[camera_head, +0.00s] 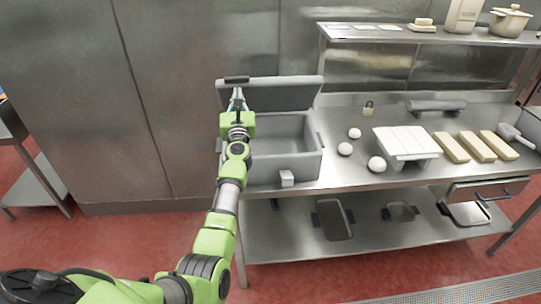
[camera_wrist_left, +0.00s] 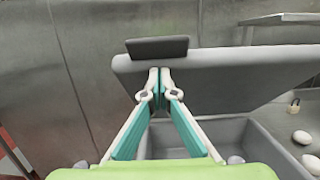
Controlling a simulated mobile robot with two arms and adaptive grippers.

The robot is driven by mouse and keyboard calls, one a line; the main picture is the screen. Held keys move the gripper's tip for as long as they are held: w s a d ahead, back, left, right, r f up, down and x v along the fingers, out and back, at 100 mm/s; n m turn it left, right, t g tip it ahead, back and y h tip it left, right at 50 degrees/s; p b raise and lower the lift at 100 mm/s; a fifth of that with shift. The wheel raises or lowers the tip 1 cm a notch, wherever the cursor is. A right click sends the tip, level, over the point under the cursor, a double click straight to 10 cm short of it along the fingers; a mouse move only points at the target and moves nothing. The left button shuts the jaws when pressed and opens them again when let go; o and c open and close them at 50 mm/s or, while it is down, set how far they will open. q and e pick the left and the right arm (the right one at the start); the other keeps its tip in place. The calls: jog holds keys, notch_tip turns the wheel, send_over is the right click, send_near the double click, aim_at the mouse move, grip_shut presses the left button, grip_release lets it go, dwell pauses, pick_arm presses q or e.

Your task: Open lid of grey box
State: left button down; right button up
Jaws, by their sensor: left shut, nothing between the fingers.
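The grey box (camera_head: 300,165) stands at the left end of the steel table, with its hollow inside showing. Its lid (camera_head: 285,92) is raised at the back and leans up, with a dark handle (camera_head: 237,79) on its left part. In the left wrist view the lid (camera_wrist_left: 225,80) and dark handle (camera_wrist_left: 157,48) are straight ahead. My left gripper (camera_head: 237,93) is shut and empty, in front of the lid's left part, just below the handle. In the left wrist view its fingertips (camera_wrist_left: 159,74) meet against or very near the lid; contact is unclear. My right gripper is out of view.
White balls (camera_head: 376,164), a white slatted stand (camera_head: 407,145) and yellow blocks (camera_head: 476,146) lie to the right on the table (camera_head: 345,182). A shelf (camera_head: 420,36) with a pot (camera_head: 509,20) is above. A steel wall is behind and left.

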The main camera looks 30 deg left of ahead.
pick_arm(q)
jog(key=b+x, duration=0.2)
jog(key=x, duration=0.1)
jog(key=f+b+x, duration=0.1)
jog(key=b, duration=0.1)
jog(key=shift+w+a+r, duration=0.15)
jog(key=shift+w+a, duration=0.15)
jog(key=shift+w, duration=0.1)
jog(key=b+x, duration=0.3)
jog(key=shift+w+a+b, duration=0.2)
jog(key=shift+w+b, duration=0.1)
jog(key=shift+b, duration=0.15)
jog(key=shift+r, duration=0.1)
